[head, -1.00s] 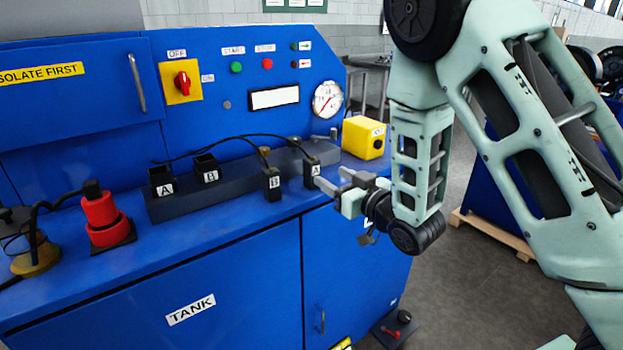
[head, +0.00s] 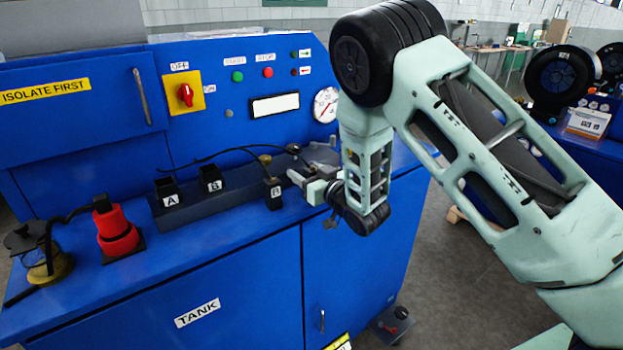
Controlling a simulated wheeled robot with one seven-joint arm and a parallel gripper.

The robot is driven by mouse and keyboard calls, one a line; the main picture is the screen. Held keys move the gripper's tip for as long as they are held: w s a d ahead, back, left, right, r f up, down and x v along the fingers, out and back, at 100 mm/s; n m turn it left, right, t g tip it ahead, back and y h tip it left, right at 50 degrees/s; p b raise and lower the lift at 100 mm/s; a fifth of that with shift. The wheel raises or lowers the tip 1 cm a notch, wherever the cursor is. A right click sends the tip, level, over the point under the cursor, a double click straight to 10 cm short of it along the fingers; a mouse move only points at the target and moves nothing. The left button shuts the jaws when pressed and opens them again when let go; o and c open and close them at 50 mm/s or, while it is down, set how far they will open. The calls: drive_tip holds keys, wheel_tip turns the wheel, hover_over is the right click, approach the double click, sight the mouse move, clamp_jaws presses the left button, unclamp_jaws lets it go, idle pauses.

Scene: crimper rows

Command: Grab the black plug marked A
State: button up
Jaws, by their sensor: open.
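The black plug marked A is not clearly visible; my gripper and arm cover the place at the right end of the dark rail (head: 235,196). A black cable with an end piece (head: 293,148) shows just above my gripper there. My gripper (head: 299,175) is open, its fingers pointing left along the rail's right end. Whether the plug is between the fingers cannot be told. The black plug marked B (head: 273,194) stands just left of the fingertips. Two black open-topped sockets marked A (head: 170,194) and B (head: 211,181) stand further left on the rail.
The blue bench (head: 220,245) carries a red fitting (head: 118,235) and a yellow-based jar (head: 45,265) at left. A blue panel behind has a red switch (head: 185,95) and a gauge (head: 325,105). Black cables arch over the rail.

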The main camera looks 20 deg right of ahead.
drive_tip(key=c, duration=1.1)
drive_tip(key=shift+r, duration=0.15)
